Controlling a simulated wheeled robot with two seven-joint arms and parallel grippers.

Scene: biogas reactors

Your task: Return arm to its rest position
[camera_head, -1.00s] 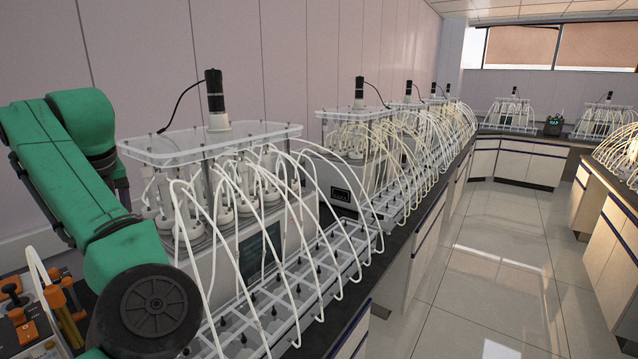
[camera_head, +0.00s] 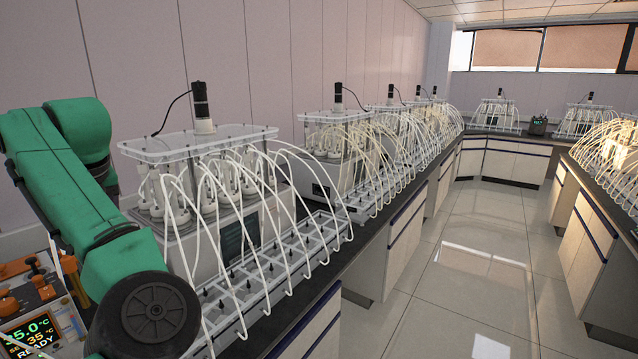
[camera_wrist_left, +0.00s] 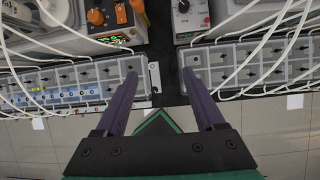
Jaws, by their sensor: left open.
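My left arm is green with a black joint cap and comes in from the left in the head view, in front of the nearest reactor unit (camera_head: 205,215). Its gripper is outside the head view. In the left wrist view my left gripper (camera_wrist_left: 162,75) is open, its two dark fingers apart with nothing between them. The fingertips lie over the dark gap between two grey compartment trays, the left tray (camera_wrist_left: 75,82) and the right tray (camera_wrist_left: 255,62). I cannot tell how far above them the fingers are. My right gripper is in neither view.
A control box with a lit display (camera_head: 32,330) stands at the lower left, close to my arm. Several reactor units with white tubes line the dark bench (camera_head: 345,232). The tiled floor (camera_head: 455,285) on the right is clear. Another bench (camera_head: 600,205) stands at the far right.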

